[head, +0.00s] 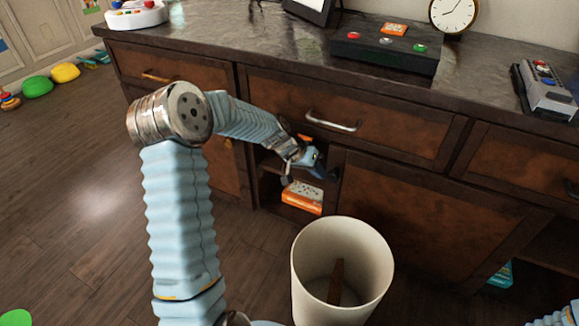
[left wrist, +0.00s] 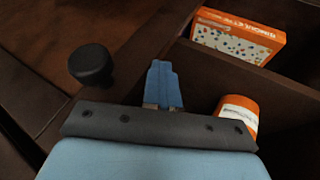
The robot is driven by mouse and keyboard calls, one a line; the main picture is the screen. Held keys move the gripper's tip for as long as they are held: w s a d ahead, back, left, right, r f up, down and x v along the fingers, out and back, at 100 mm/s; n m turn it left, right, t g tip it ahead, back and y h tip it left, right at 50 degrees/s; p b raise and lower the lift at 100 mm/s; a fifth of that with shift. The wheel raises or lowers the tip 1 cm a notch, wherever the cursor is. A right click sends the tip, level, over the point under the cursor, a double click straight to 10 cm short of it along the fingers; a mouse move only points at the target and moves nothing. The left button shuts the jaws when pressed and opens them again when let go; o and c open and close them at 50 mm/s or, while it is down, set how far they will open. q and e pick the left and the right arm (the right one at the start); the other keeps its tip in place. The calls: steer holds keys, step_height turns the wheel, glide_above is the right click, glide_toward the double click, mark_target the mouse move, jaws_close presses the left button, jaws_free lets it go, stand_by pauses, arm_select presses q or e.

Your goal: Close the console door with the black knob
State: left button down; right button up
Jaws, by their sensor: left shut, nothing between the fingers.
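The console (head: 360,130) is a dark wood cabinet with brown panels. A brown door panel (head: 420,205) stands right of an open compartment, with part of the opening uncovered. The black knob (left wrist: 91,64) shows in the left wrist view on a brown panel, left of my fingers. I cannot make the knob out in the head view. My left gripper (head: 317,164) is at the opening, beside the panel's left edge. In the left wrist view its blue fingers (left wrist: 163,85) are shut and empty, apart from the knob. My right gripper is out of view.
An orange box (head: 302,197) lies in the compartment, and an orange and white item (left wrist: 238,112) is near my fingers. A beige bin (head: 342,270) stands on the floor before the console. A drawer handle (head: 332,121) sticks out above.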

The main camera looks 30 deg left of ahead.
mark_target(408, 201)
arm_select(q)
steer(key=w+d, duration=0.1)
steer(key=d, duration=0.7)
steer(key=w+d+p, duration=0.1)
steer(key=d, duration=0.8)
steer(key=w+d, duration=0.1)
steer(key=d, duration=0.7)
steer(key=shift+d+p, duration=0.3)
steer(key=shift+p, duration=0.05)
steer(key=shift+r, duration=0.1)
